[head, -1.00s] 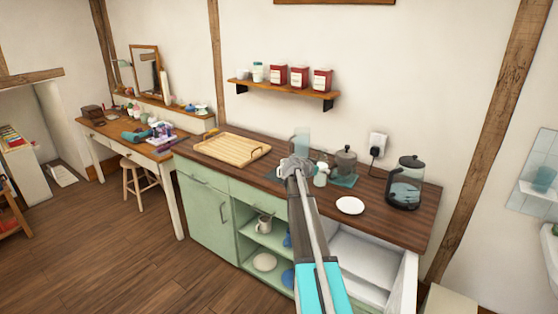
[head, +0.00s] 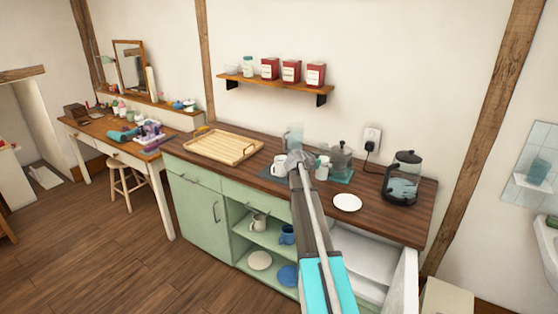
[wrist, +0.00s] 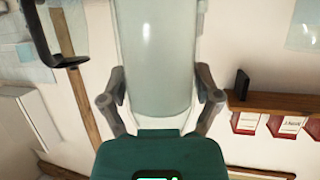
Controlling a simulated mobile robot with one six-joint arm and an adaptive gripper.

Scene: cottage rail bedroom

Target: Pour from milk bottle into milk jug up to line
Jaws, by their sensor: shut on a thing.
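My gripper (head: 300,160) is over the dark wooden counter, shut on the milk bottle. The bottle (wrist: 156,60) is a clear, pale cylinder between the two fingers in the wrist view. In the head view its upper part (head: 294,132) shows faintly above the gripper, and the rest is hidden behind the gripper and arm. A small white jug or cup (head: 279,168) stands just left of the gripper on a dark mat. I cannot tell if it is the milk jug, and no line is visible. A pale container (head: 322,169) stands just right of the gripper.
A wooden tray (head: 223,146) lies left on the counter. A wall shelf (head: 275,85) holds red canisters.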

